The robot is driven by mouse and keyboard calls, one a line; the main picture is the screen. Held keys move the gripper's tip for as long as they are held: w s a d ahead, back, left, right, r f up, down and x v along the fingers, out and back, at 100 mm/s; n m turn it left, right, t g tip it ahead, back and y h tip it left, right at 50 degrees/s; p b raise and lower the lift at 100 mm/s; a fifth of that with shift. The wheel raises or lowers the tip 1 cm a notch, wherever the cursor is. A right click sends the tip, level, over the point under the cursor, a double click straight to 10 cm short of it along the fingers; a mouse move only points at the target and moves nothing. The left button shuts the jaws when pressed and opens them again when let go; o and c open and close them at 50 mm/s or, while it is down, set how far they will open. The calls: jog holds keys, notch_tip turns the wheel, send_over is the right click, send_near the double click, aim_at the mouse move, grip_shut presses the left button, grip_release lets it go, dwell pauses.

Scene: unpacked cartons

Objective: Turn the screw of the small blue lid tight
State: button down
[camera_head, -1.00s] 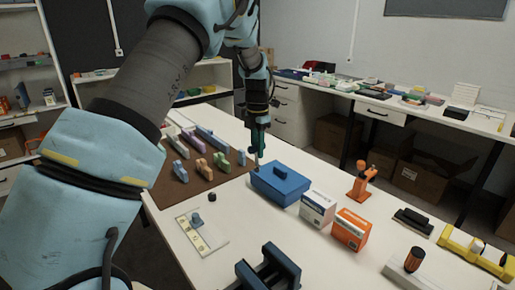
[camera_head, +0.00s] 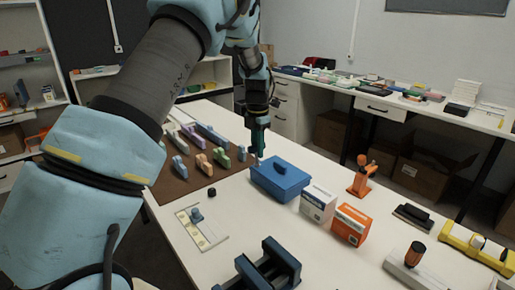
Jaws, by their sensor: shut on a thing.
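A small blue box with a blue lid (camera_head: 284,177) and a raised block on top stands on the white table. My gripper (camera_head: 258,123) points down above the box's far left corner. It is shut on a dark green tool (camera_head: 258,142) that looks like a screwdriver, held about upright. The tool's lower end is at or just above the lid's corner; I cannot tell whether it touches. The screw itself is too small or hidden to make out.
A white-blue carton (camera_head: 318,203) and an orange carton (camera_head: 350,224) stand right of the box. A brown mat (camera_head: 185,190) with several coloured blocks lies left. A dark blue vise-like fixture (camera_head: 262,268) is in front.

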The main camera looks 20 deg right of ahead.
jog(key=m+p, duration=0.1)
jog(key=m, duration=0.4)
jog(key=shift+r, duration=0.1)
jog(key=m, duration=0.5)
jog(key=shift+p, duration=0.4)
jog(key=m, duration=0.4)
jog(key=shift+s+a+m+p, duration=0.1)
jog(key=shift+m+p, duration=0.2)
jog(key=shift+p, duration=0.05)
jog(key=m, duration=0.5)
jog(key=shift+s+p, duration=0.1)
jog(key=shift+p, duration=0.25)
jog(key=shift+n, duration=0.9)
jog(key=shift+r+p, duration=1.6)
jog(key=shift+r, duration=0.65)
